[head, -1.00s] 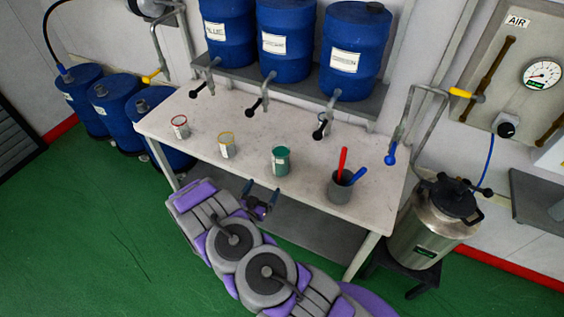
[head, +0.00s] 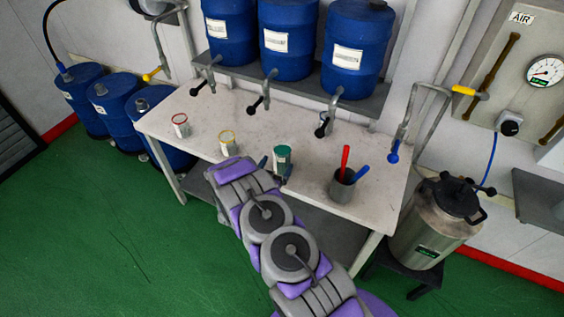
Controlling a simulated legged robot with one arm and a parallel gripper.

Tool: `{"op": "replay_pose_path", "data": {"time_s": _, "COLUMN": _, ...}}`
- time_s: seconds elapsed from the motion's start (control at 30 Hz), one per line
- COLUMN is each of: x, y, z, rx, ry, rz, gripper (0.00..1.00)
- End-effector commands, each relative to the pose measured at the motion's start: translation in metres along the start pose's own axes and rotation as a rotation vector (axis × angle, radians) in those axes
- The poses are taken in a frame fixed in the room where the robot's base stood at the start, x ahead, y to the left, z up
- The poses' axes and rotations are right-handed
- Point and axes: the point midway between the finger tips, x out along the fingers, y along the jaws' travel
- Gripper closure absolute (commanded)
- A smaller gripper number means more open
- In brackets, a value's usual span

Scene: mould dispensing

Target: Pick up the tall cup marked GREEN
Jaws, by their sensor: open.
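The green-rimmed cup (head: 282,158) stands upright on the white table, with a pale label on its side; the label's text is too small to read. My gripper (head: 275,167) is open at the table's front edge. Its dark fingertips show on either side of the cup's lower part, on the near side. I cannot tell whether they touch the cup, and my arm hides most of the gripper. A yellow-rimmed cup (head: 227,140) and a red-rimmed cup (head: 181,124) stand upright to the left.
A grey pot (head: 342,190) with red and blue handled tools stands right of the green cup. Taps hang over the table's (head: 250,115) back edge below blue drums (head: 289,42). A steel pressure vessel (head: 425,232) stands at the right. Green floor is clear at the left.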

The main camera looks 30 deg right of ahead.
Motion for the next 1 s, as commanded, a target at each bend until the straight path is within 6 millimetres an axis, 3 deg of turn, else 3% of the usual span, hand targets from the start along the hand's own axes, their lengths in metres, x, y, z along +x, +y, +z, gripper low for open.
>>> {"op": "replay_pose_path", "data": {"time_s": 0.17, "x": 0.009, "y": 0.002, "z": 0.002, "rx": 0.0, "ry": -0.001, "rz": 0.002, "gripper": 0.0}}
{"op": "replay_pose_path", "data": {"time_s": 0.5, "x": 0.05, "y": 0.003, "z": 0.007, "rx": 0.003, "ry": -0.001, "rz": 0.002, "gripper": 0.0}}
{"op": "replay_pose_path", "data": {"time_s": 0.83, "x": 0.056, "y": 0.002, "z": 0.006, "rx": 0.0, "ry": -0.002, "rz": 0.001, "gripper": 0.0}}
{"op": "replay_pose_path", "data": {"time_s": 1.0, "x": 0.056, "y": 0.002, "z": 0.006, "rx": 0.0, "ry": -0.002, "rz": 0.001, "gripper": 0.15}}
